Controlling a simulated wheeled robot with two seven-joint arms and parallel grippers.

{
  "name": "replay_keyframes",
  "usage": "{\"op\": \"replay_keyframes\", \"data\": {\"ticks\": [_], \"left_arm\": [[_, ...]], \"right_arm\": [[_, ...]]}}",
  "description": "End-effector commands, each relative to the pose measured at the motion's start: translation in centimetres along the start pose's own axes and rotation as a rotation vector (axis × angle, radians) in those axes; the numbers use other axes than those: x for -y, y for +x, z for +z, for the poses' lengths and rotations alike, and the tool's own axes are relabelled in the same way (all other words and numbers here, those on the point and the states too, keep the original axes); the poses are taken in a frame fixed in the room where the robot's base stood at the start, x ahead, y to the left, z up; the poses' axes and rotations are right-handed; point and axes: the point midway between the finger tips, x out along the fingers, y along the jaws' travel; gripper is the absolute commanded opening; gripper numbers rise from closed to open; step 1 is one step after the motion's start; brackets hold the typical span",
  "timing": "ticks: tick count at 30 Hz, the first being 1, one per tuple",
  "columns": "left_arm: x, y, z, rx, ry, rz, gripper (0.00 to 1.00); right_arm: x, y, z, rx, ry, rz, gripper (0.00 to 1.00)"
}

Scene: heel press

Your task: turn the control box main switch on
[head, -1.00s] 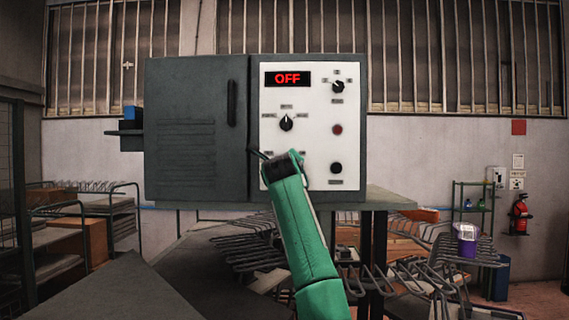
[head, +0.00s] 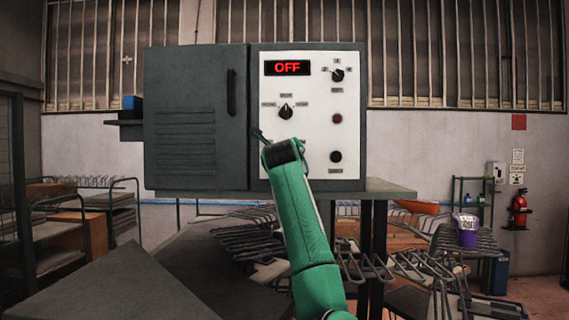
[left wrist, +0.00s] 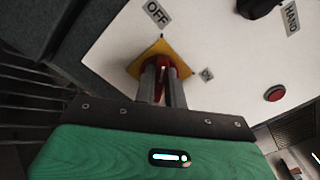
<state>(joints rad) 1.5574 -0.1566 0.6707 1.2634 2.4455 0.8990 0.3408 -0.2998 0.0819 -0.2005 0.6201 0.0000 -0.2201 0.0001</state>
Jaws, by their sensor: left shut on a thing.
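The control box (head: 195,120) is dark grey with a white panel (head: 310,110), and its red display (head: 287,68) reads OFF. My left gripper (head: 262,137) is at the panel's lower left, where it and my arm hide the main switch in the head view. In the left wrist view, my left gripper (left wrist: 164,75) is shut on a red switch handle (left wrist: 160,62) on a yellow plate (left wrist: 178,47). The OFF label (left wrist: 157,13) is above the plate and the ON label (left wrist: 206,74) is to its right. The fingers partly hide the handle.
The panel also has a mode knob (head: 286,112), an upper right knob (head: 338,75), a red button (head: 337,118) and a black button (head: 336,156). The box stands on a table (head: 385,188). Wire racks (head: 240,240) are below, and a purple container (head: 467,228) is at right.

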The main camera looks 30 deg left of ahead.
Motion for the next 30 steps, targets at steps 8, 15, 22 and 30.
{"op": "replay_keyframes", "data": {"ticks": [8,15,22,30], "left_arm": [[-0.4,0.0,-0.5,0.002,0.236,0.000,0.00],[-0.1,0.0,-0.4,0.002,0.464,-0.001,0.00],[0.0,0.0,-0.4,0.002,0.683,0.001,0.00],[0.2,0.0,-0.6,0.001,0.940,0.000,0.00]], "right_arm": [[0.1,4.7,0.5,0.000,0.000,0.000,0.61],[0.2,7.5,0.7,0.000,0.001,0.000,0.61],[0.4,9.6,0.8,0.000,0.002,-0.002,0.61],[0.5,11.7,1.0,0.000,0.002,-0.003,0.61]]}}
